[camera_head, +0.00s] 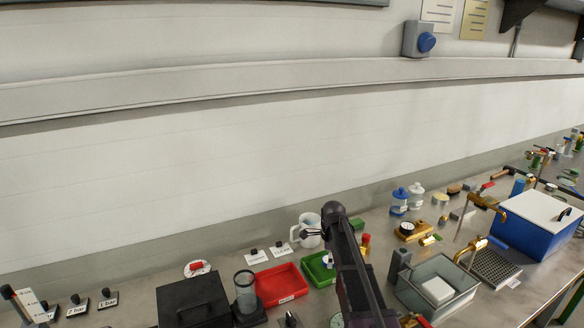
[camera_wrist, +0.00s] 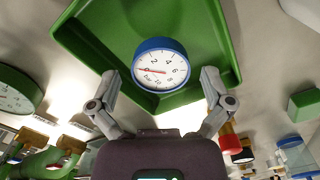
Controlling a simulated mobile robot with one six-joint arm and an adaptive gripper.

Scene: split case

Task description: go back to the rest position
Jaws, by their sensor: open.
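My gripper (camera_wrist: 159,76) is open in the wrist view, with one grey finger on each side of the picture and nothing held between them. A round gauge (camera_wrist: 162,70) with a blue rim and white dial lies in a green tray (camera_wrist: 85,55), dial facing the camera. It shows between the fingertips, and no finger appears to touch it. In the head view my dark arm (camera_head: 352,262) reaches over the bench, and the green tray (camera_head: 316,277) is partly behind it. My fingertips cannot be made out there.
A red tray (camera_head: 280,284) stands left of the green one, with a black box (camera_head: 192,302) farther left. To the right are a grey basin (camera_head: 463,305) and a blue box with white lid (camera_head: 531,213). The wall is behind.

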